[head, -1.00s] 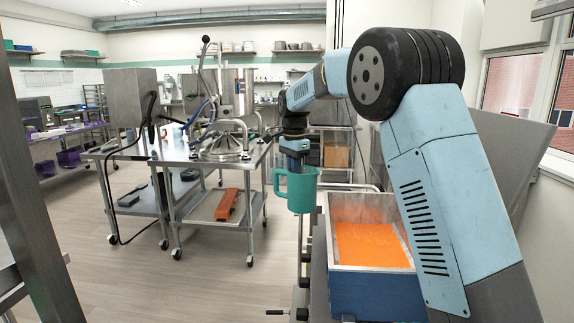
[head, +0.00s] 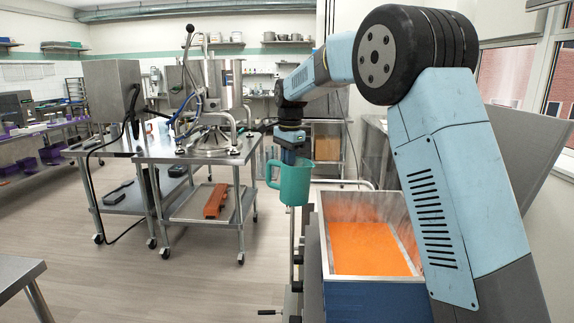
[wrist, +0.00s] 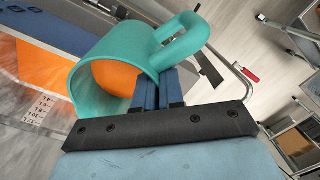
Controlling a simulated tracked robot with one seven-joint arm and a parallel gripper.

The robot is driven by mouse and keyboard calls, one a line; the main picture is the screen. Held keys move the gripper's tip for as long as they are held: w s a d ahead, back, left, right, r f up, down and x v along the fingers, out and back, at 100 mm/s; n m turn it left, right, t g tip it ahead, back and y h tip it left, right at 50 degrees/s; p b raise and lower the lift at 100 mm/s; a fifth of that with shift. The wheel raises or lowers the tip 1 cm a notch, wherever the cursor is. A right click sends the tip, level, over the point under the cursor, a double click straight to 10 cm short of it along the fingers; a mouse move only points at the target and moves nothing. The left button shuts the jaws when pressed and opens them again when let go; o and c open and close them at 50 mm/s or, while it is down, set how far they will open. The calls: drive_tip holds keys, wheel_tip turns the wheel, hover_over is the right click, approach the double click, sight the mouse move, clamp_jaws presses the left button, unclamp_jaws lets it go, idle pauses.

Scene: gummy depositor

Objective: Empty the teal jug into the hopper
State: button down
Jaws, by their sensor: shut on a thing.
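The teal jug (head: 295,184) hangs upright below my gripper (head: 291,155) in the head view, just left of an orange-filled tank. My gripper is shut on the jug. In the wrist view the dark blue fingers (wrist: 171,90) are at the jug (wrist: 112,58) near its handle, and orange mix (wrist: 117,82) shows inside it. A steel cylindrical vessel (head: 228,82) stands on the depositor (head: 208,130) on a steel table, left of and beyond the jug. It looks like the hopper; its inside is hidden.
The steel tank (head: 330,272) with a blue body holds orange mix at front right. The steel table (head: 190,148) has a lower shelf with an orange-brown object (head: 215,200). Another table corner (head: 18,272) is at lower left. Open floor (head: 170,285) lies between.

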drive_tip(key=shift+s+d+r+t+y, duration=0.3)
drive_tip(key=shift+d+r+y, duration=0.2)
drive_tip(key=shift+d, duration=0.1)
drive_tip(key=shift+s+d+r+t+y, duration=0.25)
drive_tip(key=shift+d+r+y, duration=0.1)
drive_tip(key=shift+d+y, duration=0.2)
drive_tip(key=shift+d, duration=0.1)
drive_tip(key=shift+s+d+r+t+y, duration=0.25)
drive_tip(key=shift+d+y, duration=0.15)
drive_tip(key=shift+d, duration=0.1)
drive_tip(key=shift+s+d+r+t+y, duration=0.1)
drive_tip(key=shift+s+d+r+y, duration=0.15)
drive_tip(key=shift+d+y, duration=0.15)
drive_tip(key=shift+s+d+r+t+y, duration=0.2)
drive_tip(key=shift+s+d+y, duration=0.15)
drive_tip(key=shift+d, duration=0.3)
drive_tip(key=shift+s+d+r+t+y, duration=0.1)
drive_tip(key=shift+s+d+t+y, duration=0.1)
drive_tip(key=shift+d+y, duration=0.3)
drive_tip(key=shift+d, duration=0.1)
